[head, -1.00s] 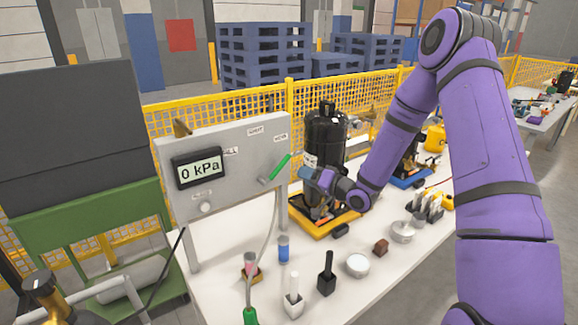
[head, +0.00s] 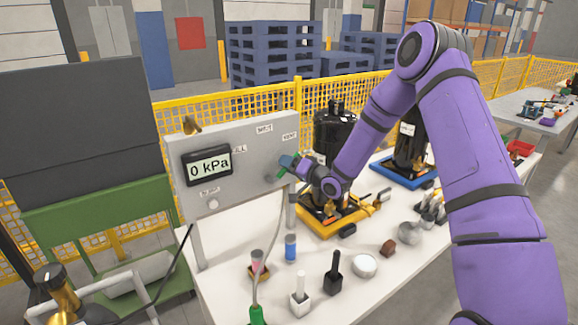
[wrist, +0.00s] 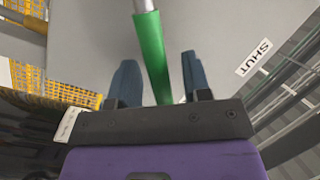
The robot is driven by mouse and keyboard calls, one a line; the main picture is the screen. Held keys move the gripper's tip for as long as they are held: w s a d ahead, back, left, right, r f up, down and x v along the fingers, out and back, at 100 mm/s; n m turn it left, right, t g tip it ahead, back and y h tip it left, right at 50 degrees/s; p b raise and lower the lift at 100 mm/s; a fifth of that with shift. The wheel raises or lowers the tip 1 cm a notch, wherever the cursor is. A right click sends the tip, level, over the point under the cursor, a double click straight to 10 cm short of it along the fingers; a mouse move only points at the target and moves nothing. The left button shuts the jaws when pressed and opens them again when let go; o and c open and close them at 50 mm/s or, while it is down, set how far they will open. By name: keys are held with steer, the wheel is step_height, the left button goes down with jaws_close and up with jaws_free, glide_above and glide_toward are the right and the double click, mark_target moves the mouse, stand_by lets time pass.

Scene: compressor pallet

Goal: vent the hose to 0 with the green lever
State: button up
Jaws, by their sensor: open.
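The grey panel (head: 238,140) carries a gauge (head: 208,165) reading 0 kPa. The green lever (head: 289,172) is on the panel's right part, near the VENT label (head: 289,137), mostly hidden by my gripper (head: 285,162) in the head view. In the wrist view the green lever (wrist: 151,50) runs between the two blue fingers of my gripper (wrist: 160,75). The fingers are open with gaps to the lever on both sides, the right one nearer. A pale hose (head: 262,250) hangs below the panel, ending at a green fitting (head: 257,314).
A black compressor (head: 334,130) on a yellow base stands close to my arm, right of the panel. Small bottles, a black-handled brush (head: 333,275) and round tins (head: 364,265) stand on the white table (head: 235,275). The SHUT label (wrist: 254,57) shows beside my fingers.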

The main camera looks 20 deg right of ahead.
jaws_close()
steer(key=shift+r, duration=0.1)
steer(key=shift+s+a+r+n+g+h, duration=0.15)
steer(key=shift+a+r+n+g+h, duration=0.3)
steer(key=shift+n, duration=0.65)
steer(key=shift+s+a+r+n, duration=0.15)
steer(key=shift+a+r+n, duration=0.1)
steer(key=shift+a+n, duration=0.25)
steer(key=shift+s+a+r+n, duration=0.1)
steer(key=shift+a+r+n, duration=0.2)
steer(key=shift+n, duration=0.3)
steer(key=shift+s+a+r+n+h, duration=0.15)
steer(key=shift+a+n+h, duration=0.15)
steer(key=shift+a+n, duration=0.15)
steer(key=shift+s+a+r+n+h, duration=0.1)
steer(key=shift+a+n+h, duration=0.2)
steer(key=shift+n, duration=0.25)
steer(key=shift+s+a+n+g+h, duration=0.3)
steer(key=shift+a+n+h, duration=0.15)
steer(key=shift+a+n, duration=0.5)
steer(key=shift+d, duration=0.1)
